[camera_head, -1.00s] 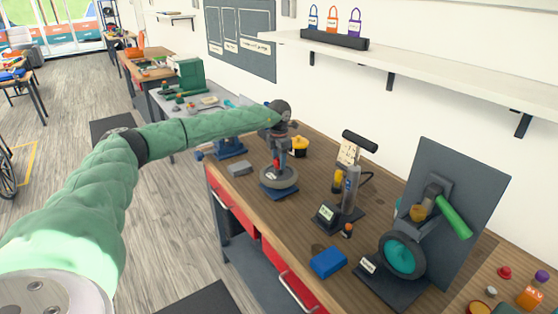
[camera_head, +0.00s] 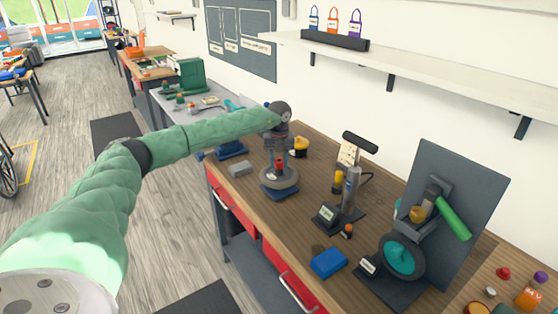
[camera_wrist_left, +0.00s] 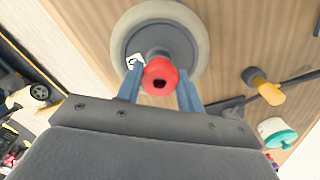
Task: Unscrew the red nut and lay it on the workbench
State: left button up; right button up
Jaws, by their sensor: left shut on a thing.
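The red nut (camera_wrist_left: 160,77) is between the two blue fingers of my left gripper (camera_wrist_left: 159,90) in the left wrist view. The gripper is shut on it from both sides. The nut shows a dark hole in its middle and sits over the dark hub of a grey-rimmed wheel (camera_wrist_left: 199,38). In the head view my left gripper (camera_head: 279,160) points down over this wheel (camera_head: 290,184), which lies flat on a blue base on the workbench (camera_head: 300,225). Whether the nut still touches the thread is hidden. My right gripper is not in view.
A grey block (camera_head: 240,168) lies left of the wheel. A yellow-and-black container (camera_head: 300,147) stands behind it. Bare wood shows around the blue box.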

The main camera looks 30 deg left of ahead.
pick_arm(q)
jog(key=shift+d+f+n, duration=0.15)
jog(key=shift+n, duration=0.55)
jog(key=o, duration=1.1)
jog(key=shift+d, duration=0.1)
jog(key=shift+c, duration=0.2)
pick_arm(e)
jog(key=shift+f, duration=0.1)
pick_arm(q)
jog(key=shift+r+b, duration=0.75)
jog(key=shift+r, duration=0.95)
jog(key=shift+r+b, duration=0.75)
jog(key=shift+r, duration=1.55)
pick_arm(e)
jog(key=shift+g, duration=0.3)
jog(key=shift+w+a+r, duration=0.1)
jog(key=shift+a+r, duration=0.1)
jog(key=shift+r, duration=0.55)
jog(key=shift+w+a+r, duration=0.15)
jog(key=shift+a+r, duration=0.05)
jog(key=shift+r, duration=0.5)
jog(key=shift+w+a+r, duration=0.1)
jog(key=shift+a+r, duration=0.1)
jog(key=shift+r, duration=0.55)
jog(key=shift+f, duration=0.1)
